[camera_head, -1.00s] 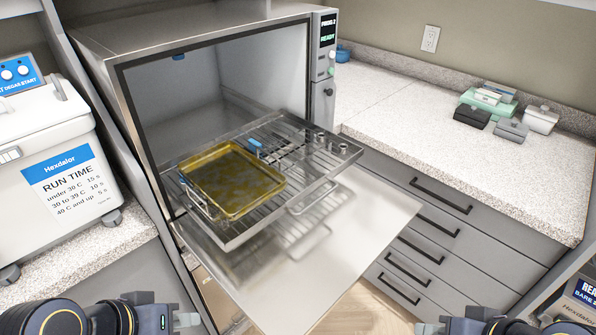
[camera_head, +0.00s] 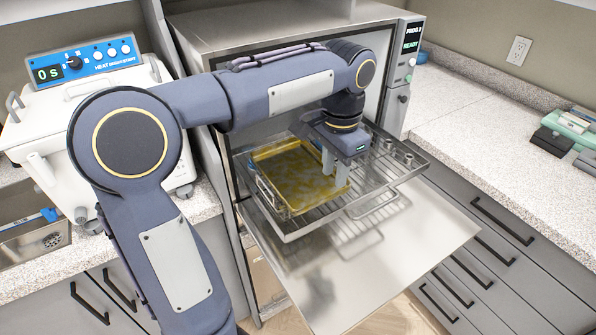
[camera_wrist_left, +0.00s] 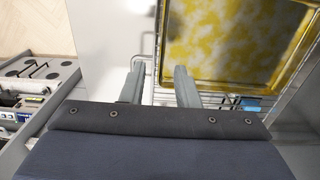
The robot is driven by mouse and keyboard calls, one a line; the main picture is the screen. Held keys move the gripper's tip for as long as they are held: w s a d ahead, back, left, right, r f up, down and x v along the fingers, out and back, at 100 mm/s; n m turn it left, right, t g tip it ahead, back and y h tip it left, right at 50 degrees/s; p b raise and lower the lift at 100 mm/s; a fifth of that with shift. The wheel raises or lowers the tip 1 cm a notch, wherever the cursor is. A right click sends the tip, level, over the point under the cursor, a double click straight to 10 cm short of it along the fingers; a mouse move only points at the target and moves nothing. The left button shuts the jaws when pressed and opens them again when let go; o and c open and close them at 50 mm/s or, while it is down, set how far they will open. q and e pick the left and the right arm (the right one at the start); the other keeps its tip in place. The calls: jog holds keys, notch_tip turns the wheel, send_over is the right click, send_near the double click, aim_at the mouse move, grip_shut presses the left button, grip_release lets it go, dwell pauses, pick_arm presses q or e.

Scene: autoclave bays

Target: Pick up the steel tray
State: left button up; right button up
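A steel-framed tray with a wire-rack bottom (camera_head: 290,236) is pulled out of the open autoclave. A shallow rectangular tray with a mottled yellow surface (camera_head: 285,172) sits on its left part; this yellow tray also shows at the top right of the left wrist view (camera_wrist_left: 225,45). My left gripper (camera_head: 335,178) points down at the yellow tray's right end. In the left wrist view my left gripper (camera_wrist_left: 157,75) has its fingers apart, with thin wire close to the tips. Whether the fingers touch anything I cannot tell. My right gripper is out of view.
The lowered door (camera_head: 400,250) lies under the rack. Small steel cylinders (camera_head: 389,144) stand at the rack's right end. A white bath unit (camera_head: 40,140) is at left. The right counter (camera_head: 480,120) is mostly clear, with small boxes at its far right.

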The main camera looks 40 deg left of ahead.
aim_at(331, 195)
pick_arm(q)
notch_tip(331, 195, down, 6)
jog(key=shift+s+a+r, duration=0.1)
jog(key=shift+s, duration=0.05)
grip_shut()
